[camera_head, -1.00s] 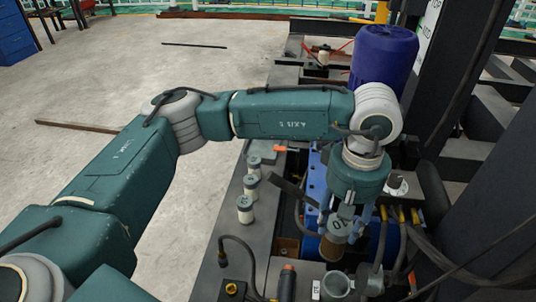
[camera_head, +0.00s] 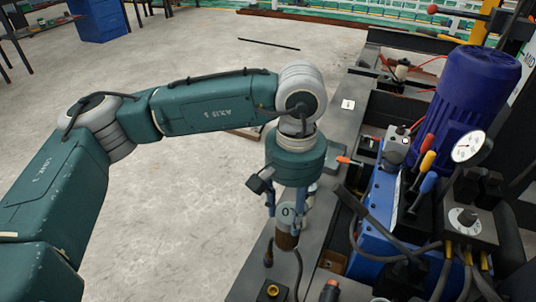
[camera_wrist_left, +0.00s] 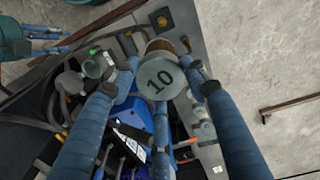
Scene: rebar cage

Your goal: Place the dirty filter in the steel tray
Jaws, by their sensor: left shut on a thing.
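The dirty filter is a brown cylinder with a grey end cap marked 10. Its brown side (camera_head: 287,241) shows below my left gripper (camera_head: 289,212) in the head view, above the dark bench top. In the left wrist view the filter cap (camera_wrist_left: 158,84) sits between the fingers of my left gripper (camera_wrist_left: 160,76), which is shut on it. I cannot make out the steel tray in either view. A teal body with blue bars at the upper left of the wrist view looks like my right gripper (camera_wrist_left: 45,38); its jaws are unclear.
A blue hydraulic unit (camera_head: 382,215) with a dial gauge (camera_head: 468,146), coloured levers and cables stands right of the filter. A purple-blue motor (camera_head: 474,95) rises behind it. The dark bench (camera_head: 335,140) runs along its left side. Open floor (camera_head: 190,210) lies to the left.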

